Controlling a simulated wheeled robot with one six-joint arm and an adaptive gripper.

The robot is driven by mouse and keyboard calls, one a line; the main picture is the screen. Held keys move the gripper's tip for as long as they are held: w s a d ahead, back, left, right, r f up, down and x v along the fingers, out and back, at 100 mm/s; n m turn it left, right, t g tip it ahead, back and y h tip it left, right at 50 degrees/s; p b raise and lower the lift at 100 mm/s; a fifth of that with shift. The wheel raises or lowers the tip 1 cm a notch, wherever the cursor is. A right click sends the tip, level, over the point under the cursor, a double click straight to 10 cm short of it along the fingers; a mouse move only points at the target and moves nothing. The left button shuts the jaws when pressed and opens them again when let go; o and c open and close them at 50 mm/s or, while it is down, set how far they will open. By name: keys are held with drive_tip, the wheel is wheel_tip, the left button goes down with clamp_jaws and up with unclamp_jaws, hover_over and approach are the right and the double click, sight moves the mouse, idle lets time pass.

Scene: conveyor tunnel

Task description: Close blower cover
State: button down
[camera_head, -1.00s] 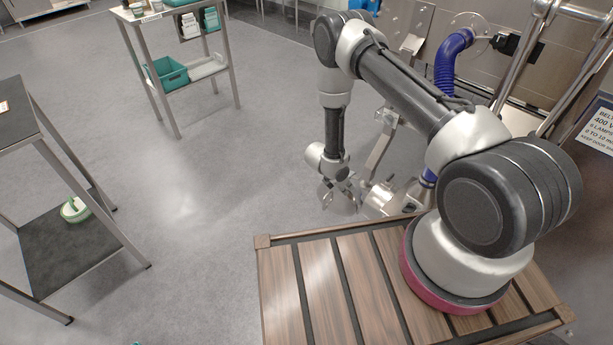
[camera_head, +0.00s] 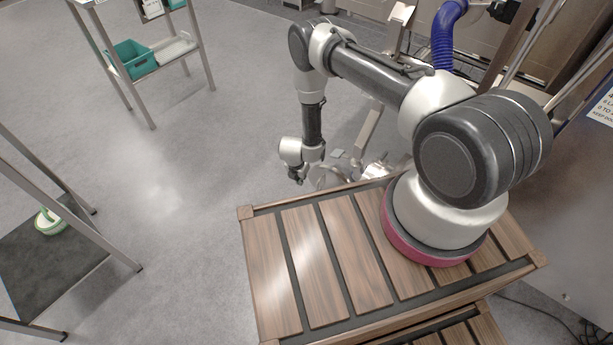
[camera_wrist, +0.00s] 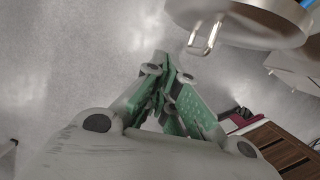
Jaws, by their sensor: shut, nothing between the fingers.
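In the wrist view, a round metal cover (camera_wrist: 240,18) with a wire-like handle (camera_wrist: 206,38) hangs at the upper right, partly cut off by the frame edge. My gripper (camera_wrist: 163,62) is shut and empty, its green-padded fingers together. The fingertips point to the left of the handle, with a visible gap in the picture. In the head view, my gripper (camera_head: 320,180) is beyond the far edge of my wooden deck, small and partly merged with shiny metal. The metal blower body (camera_head: 374,171) sits to its right, partly hidden by my arm. Whether the cover is touching its seat cannot be told.
A blue hose (camera_head: 445,35) rises behind my arm. A steel machine wall (camera_head: 545,75) stands at the right. A cart with a teal bin (camera_head: 132,60) is at the upper left and a dark table (camera_head: 50,260) at the left. The grey floor between is clear.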

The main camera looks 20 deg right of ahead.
drive_tip(key=w+d+f, duration=0.3)
drive_tip(key=f, duration=0.1)
drive_tip(key=shift+w+d+f, duration=0.25)
drive_tip(key=shift+w+f, duration=0.1)
drive_tip(key=shift+w, duration=0.05)
